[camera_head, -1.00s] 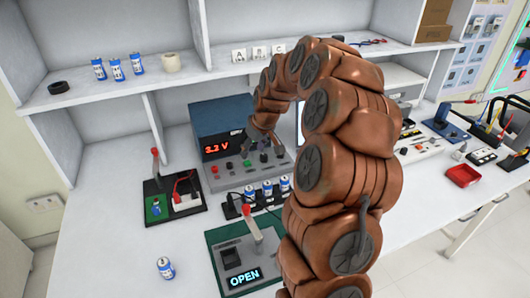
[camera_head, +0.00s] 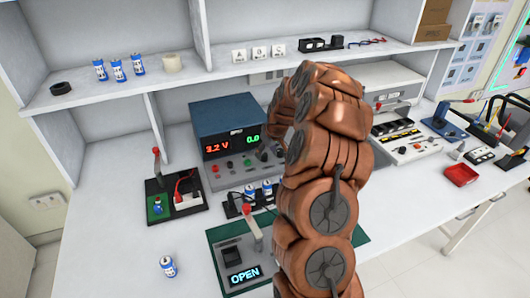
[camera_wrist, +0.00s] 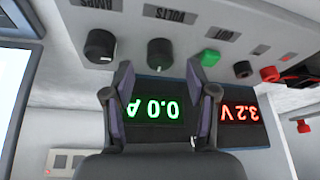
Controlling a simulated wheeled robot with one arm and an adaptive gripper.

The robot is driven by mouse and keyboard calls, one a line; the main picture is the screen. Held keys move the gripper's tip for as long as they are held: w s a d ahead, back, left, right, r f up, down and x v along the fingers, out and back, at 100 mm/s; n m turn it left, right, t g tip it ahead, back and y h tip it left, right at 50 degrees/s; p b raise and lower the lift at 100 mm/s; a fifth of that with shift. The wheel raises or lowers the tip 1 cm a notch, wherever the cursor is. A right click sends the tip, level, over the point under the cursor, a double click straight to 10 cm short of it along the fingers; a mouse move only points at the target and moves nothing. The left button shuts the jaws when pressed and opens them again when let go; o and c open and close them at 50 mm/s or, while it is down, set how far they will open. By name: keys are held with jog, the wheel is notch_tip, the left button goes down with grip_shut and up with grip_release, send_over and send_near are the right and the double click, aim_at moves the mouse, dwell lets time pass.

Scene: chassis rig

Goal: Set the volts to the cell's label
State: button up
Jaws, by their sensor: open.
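The power supply (camera_head: 226,118) stands at the back of the bench. Its red display (camera_head: 216,147) reads 3.2 V and its green display (camera_head: 252,141) reads 0.0. In the wrist view, the panel is upside down. The black VOLTS knob (camera_wrist: 160,53) is just beyond my gripper (camera_wrist: 168,92), whose fingers are open and empty, apart from the knob. The arm hides my gripper in the head view. A blue and white cell (camera_head: 168,266) stands alone at the front left; its label is too small to read.
The AMPS knob (camera_wrist: 100,45) and the green OUT button (camera_wrist: 209,57) flank the VOLTS knob. A green-based device (camera_head: 222,262) showing OPEN stands in front. A black tray with a lever (camera_head: 163,188) stands left. The bench's front left is mostly clear.

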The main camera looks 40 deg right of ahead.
jog(key=shift+x, duration=1.25)
jog(key=shift+c, duration=0.2)
grip_shut()
jog(key=shift+m, duration=0.3)
jog(key=m+h+b, duration=0.1)
jog(key=m+b, duration=0.1)
jog(key=m, duration=0.2)
jog(key=shift+f+h, duration=0.1)
jog(key=shift+h, duration=0.3)
jog(key=shift+w+a+m+g+h+b, duration=0.15)
jog(key=shift+m+g+h+b, duration=0.3)
jog(key=shift+m+b, duration=0.9)
jog(key=shift+m, duration=0.25)
jog(key=shift+r, duration=0.2)
